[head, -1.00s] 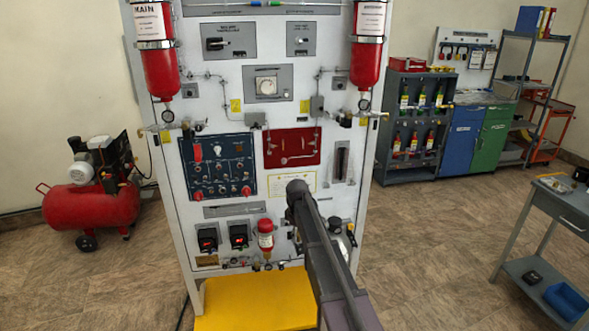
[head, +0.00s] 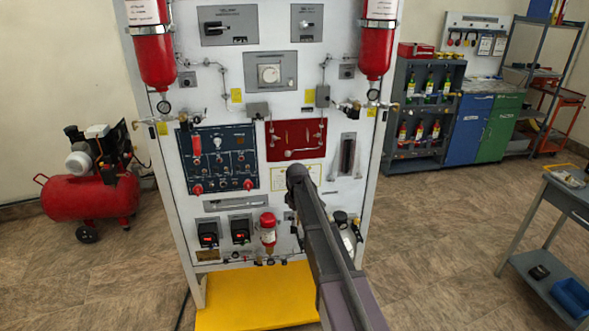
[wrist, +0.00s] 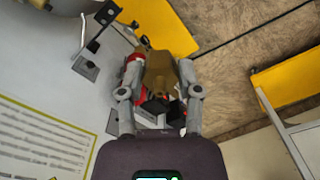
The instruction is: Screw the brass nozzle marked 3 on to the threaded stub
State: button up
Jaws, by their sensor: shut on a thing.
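My gripper (wrist: 160,100) shows in the wrist view, with its two grey fingers closed on a brass nozzle (wrist: 159,72). No number can be read on the nozzle. A red and white part shows behind and beside it, partly hidden. I cannot make out the threaded stub in either view. In the head view my arm covers the lower right of the panel, and the gripper and nozzle are hidden there.
The white trainer panel (head: 225,95) stands ahead with a yellow step (head: 255,298) at its foot. A small red bottle (head: 268,230) sits low on the panel. A red compressor (head: 90,197) stands left, a grey trolley (head: 566,199) right.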

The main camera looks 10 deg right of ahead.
jog(key=shift+w+d, duration=0.1)
jog(key=shift+d, duration=0.05)
jog(key=w+t, duration=0.1)
jog(key=w, duration=0.1)
jog(key=n+t+b, duration=0.1)
jog(key=t+b, duration=0.3)
jog(key=t, duration=1.3)
send_near(288, 156)
jog(key=shift+w+d, duration=0.15)
jog(key=shift+w, duration=2.95)
jog(key=shift+w, duration=0.9)
